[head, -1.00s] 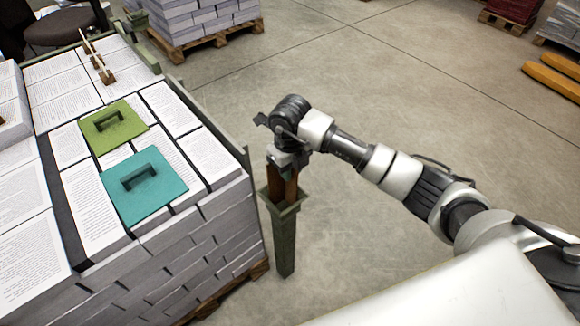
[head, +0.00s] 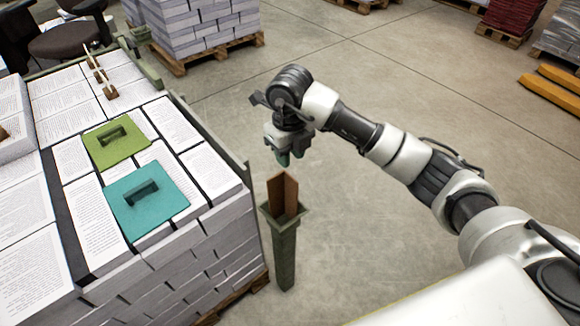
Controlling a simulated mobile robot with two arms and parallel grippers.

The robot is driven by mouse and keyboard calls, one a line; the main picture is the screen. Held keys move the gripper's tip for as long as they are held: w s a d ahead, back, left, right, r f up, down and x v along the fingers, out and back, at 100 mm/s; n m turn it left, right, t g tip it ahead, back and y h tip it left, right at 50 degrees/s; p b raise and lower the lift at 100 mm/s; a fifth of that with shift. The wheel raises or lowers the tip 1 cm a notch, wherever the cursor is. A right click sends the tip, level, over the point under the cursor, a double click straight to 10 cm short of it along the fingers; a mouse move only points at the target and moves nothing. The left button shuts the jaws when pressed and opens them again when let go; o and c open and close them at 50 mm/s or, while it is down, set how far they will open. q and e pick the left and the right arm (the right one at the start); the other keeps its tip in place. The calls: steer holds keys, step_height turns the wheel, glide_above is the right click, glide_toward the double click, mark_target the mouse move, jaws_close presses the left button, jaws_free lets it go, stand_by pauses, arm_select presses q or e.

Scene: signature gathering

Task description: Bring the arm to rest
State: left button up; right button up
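My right gripper (head: 289,158) hangs in the air, pointing down, above and apart from a brown folded board (head: 283,193). Its short fingers show small and dark; a gap between them seems visible and nothing is held. The brown board stands upright in the flared mouth of a green post-like holder (head: 285,250). My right arm reaches in from the right edge. My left gripper is not in view.
At left, stacked printed sheets (head: 20,250) on a pallet carry a green plate (head: 117,150) and a teal plate (head: 150,212), each with a handle. Another paper stack (head: 205,30) stands behind. Grey floor (head: 400,90) is clear beyond the arm.

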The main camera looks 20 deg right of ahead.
steer(key=shift+r, duration=1)
